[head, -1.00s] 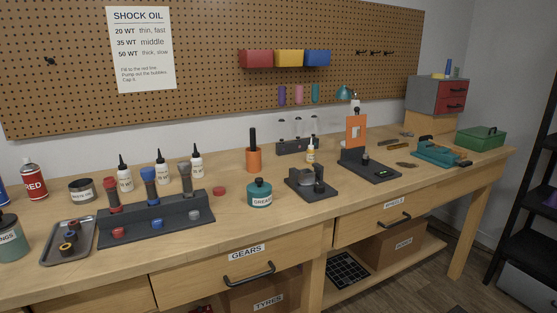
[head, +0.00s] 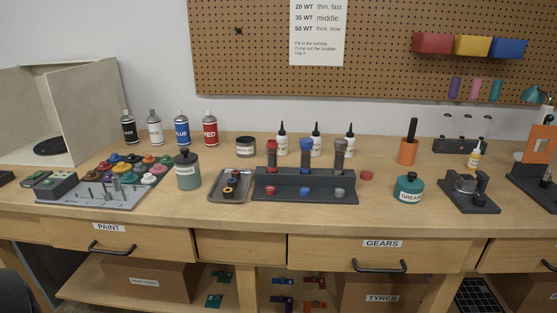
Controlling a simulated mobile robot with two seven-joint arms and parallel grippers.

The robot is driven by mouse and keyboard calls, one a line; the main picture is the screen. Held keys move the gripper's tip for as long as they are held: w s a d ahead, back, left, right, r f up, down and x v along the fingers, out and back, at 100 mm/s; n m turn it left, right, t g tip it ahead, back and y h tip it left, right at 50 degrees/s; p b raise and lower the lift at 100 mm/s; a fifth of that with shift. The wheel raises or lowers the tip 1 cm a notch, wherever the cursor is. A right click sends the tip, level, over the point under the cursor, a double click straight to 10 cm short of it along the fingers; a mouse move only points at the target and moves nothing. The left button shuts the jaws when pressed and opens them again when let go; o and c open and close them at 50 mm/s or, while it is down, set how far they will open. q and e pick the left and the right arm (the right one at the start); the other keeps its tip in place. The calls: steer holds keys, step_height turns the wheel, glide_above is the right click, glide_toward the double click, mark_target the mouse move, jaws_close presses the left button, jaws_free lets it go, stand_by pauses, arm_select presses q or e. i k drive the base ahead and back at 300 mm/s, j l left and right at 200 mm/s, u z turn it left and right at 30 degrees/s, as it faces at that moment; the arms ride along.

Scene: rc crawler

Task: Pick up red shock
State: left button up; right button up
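The red shock (head: 272,154) stands upright at the left end of the dark shock stand (head: 305,186) on the workbench. A blue shock (head: 306,153) and a grey shock (head: 340,155) stand in the same stand to its right. A red cap (head: 278,190), a blue cap (head: 306,191) and a grey cap (head: 339,192) sit along the front of the stand. Neither of my grippers shows in the head view.
Several white oil bottles (head: 282,140) stand close behind the shocks. A metal tray (head: 216,187) with small parts lies left of the stand, and a loose red cap (head: 366,175) lies to the right. A teal grease jar (head: 408,188) stands further right. Bench front is clear.

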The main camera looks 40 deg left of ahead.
mark_target(273, 145)
steer(key=u, duration=1.35)
steer(key=i+j+z, duration=0.2)
steer(key=i+j, duration=0.15)
steer(key=j, duration=0.25)
steer(key=i+j, duration=0.2)
steer(key=j, duration=0.15)
steer(key=i+j+z, duration=0.15)
steer(key=j, duration=0.15)
